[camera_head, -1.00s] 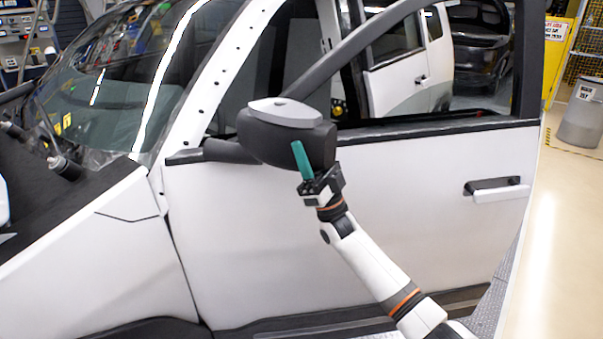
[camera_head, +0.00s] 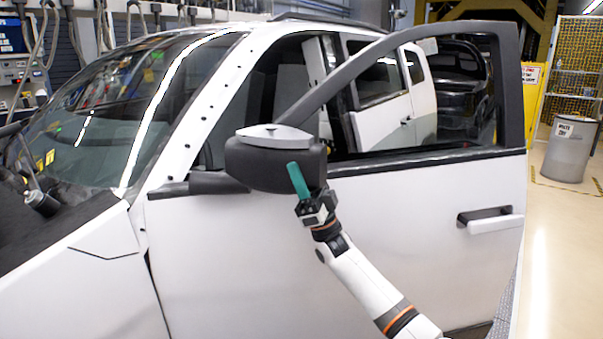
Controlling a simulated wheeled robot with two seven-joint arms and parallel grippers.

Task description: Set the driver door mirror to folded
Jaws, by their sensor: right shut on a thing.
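The driver door mirror (camera_head: 262,160) has a black housing with a silver-grey top. It is joined by a black arm (camera_head: 210,183) to the front of the white driver door (camera_head: 420,240). I cannot tell for sure whether it is folded. My left gripper is not in view.
The door has a handle (camera_head: 490,220) at its right and a window frame above. The windshield (camera_head: 100,110) and hood lie at the left. A grey bin (camera_head: 572,150) stands on the floor at the far right, with clear floor in front of it.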

